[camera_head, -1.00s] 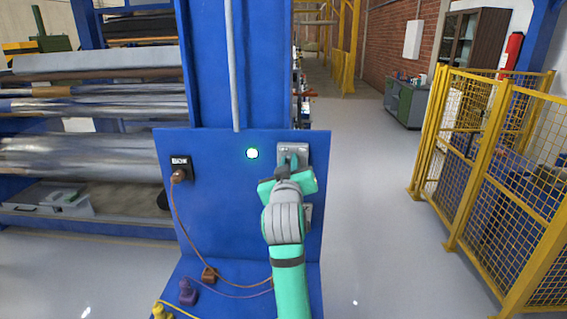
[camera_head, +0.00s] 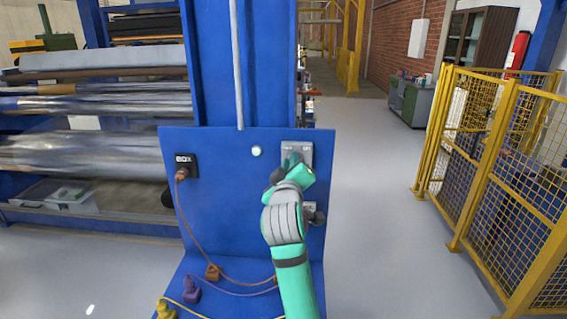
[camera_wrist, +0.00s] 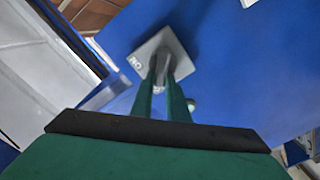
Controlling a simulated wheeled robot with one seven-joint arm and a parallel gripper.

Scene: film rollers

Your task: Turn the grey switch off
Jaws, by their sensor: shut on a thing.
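The grey switch (camera_head: 304,150) is a square plate on the upper right of the blue panel (camera_head: 222,180). My gripper (camera_head: 291,160) is at it and covers most of its knob. In the wrist view, the green fingers (camera_wrist: 164,90) are shut on the grey knob, in front of the switch's grey plate (camera_wrist: 181,47) with the letters ON on its left. The gripper looks tilted in the head view. A small round indicator light (camera_head: 256,151) left of the switch looks pale and unlit. The knob's exact angle is hard to tell.
A second grey plate (camera_head: 309,209) with a dark knob sits below, partly behind my arm. A black socket (camera_head: 186,164) with a brown cable is on the panel's left. Plugs and cables lie on the base. Yellow fencing (camera_head: 500,160) stands right, across open floor.

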